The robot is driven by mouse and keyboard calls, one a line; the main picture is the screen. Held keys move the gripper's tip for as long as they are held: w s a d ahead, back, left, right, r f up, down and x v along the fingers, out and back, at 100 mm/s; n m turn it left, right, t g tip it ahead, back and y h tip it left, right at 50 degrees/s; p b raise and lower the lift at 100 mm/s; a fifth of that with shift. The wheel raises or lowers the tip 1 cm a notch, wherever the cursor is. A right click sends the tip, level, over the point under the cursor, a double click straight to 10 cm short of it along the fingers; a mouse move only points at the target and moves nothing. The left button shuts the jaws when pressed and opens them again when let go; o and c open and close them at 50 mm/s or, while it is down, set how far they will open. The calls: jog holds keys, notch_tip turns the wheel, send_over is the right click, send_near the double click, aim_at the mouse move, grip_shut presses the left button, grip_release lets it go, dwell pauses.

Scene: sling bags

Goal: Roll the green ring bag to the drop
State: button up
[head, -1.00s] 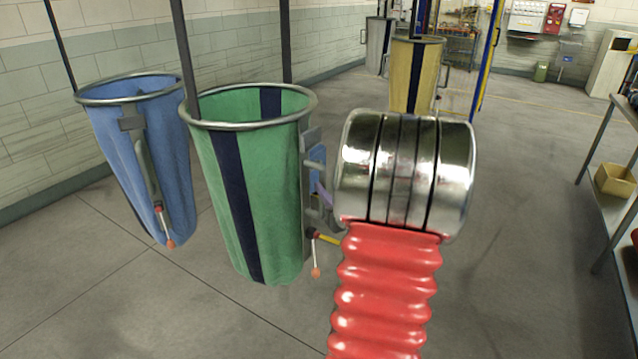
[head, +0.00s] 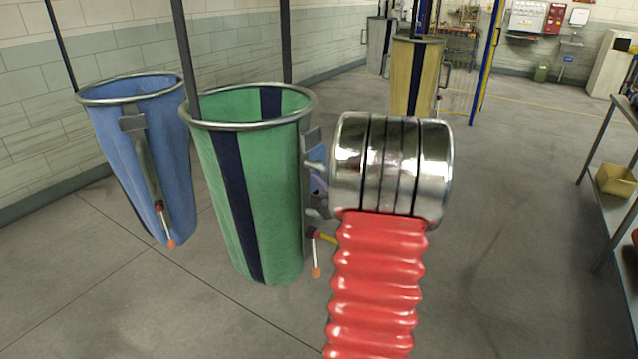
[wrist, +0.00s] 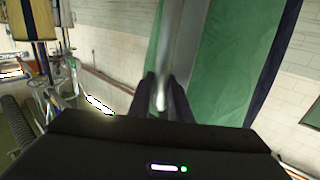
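The green ring bag (head: 270,195), with a dark blue stripe and a metal rim ring, hangs upright left of my arm in the head view. Its right-side handle is partly hidden behind my arm. A lever with an orange tip (head: 317,270) hangs low at its side. In the wrist view the green cloth (wrist: 232,60) fills the right half. My gripper (wrist: 161,82) shows two dark fingers, apart, with a pale metal bar (wrist: 178,35) between them. I cannot see the fingers pressing on the bar. In the head view my fingers are mostly hidden by my wrist.
A blue ring bag (head: 150,160) hangs close on the green bag's left. A yellow bag (head: 412,80) and a grey bag (head: 376,45) hang farther back. A bench with a yellow bin (head: 614,180) stands at the right. The floor between bench and bags is clear.

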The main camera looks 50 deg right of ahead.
grip_shut()
